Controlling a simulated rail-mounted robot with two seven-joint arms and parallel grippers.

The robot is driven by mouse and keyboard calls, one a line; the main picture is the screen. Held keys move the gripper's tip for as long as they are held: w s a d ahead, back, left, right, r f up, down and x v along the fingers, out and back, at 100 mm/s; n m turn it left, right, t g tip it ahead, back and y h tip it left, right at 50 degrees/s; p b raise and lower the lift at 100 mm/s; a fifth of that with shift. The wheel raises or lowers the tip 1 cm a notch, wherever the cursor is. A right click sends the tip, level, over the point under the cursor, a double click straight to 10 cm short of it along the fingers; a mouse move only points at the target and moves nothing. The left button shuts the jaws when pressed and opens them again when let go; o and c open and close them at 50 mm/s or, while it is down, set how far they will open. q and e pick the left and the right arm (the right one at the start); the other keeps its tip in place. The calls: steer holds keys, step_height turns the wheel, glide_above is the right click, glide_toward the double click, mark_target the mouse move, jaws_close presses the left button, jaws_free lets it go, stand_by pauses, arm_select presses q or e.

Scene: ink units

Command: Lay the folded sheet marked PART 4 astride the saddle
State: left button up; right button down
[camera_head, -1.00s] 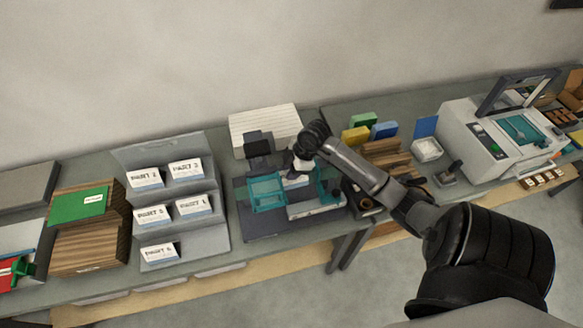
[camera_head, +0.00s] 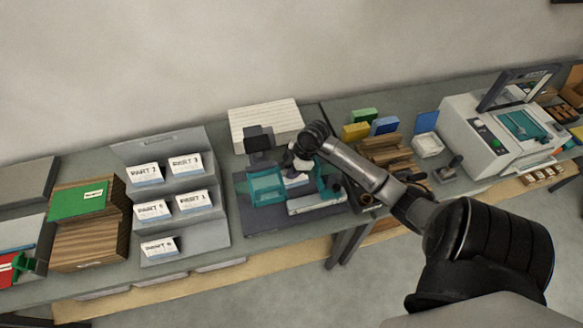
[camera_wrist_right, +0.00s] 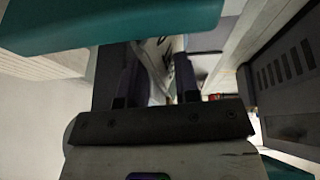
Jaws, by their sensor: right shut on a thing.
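My right gripper (camera_head: 301,166) is over the teal-and-grey stitching machine (camera_head: 268,187), between its teal side parts. In the right wrist view its two dark fingers (camera_wrist_right: 155,72) are shut on a white folded sheet (camera_wrist_right: 158,52) with dark print; the print is too cut off to read. The saddle is largely hidden by the gripper and sheet, and I cannot tell whether the sheet touches it. The rack (camera_head: 222,226) holds sheets marked PART 2, 3, 5, 1 and 6. My left gripper is not in view.
A white ribbed box (camera_head: 265,122) stands behind the machine. Wooden blocks with a green folder (camera_head: 79,203) are left of the rack. Coloured blocks (camera_head: 355,131) and a large grey machine (camera_head: 480,135) stand to the right. The machine's teal parts sit close around the gripper.

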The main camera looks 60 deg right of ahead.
stand_by(0.4)
steer(key=c, duration=0.8)
jaws_free()
steer(key=shift+r+p, duration=0.1)
steer(key=shift+p, duration=0.2)
steer(key=shift+r, duration=0.15)
step_height(320, 180, up, 6)
steer(key=p, duration=0.6)
steer(key=shift+p, duration=0.35)
steer(key=shift+r+p, duration=0.7)
steer(key=shift+p, duration=0.2)
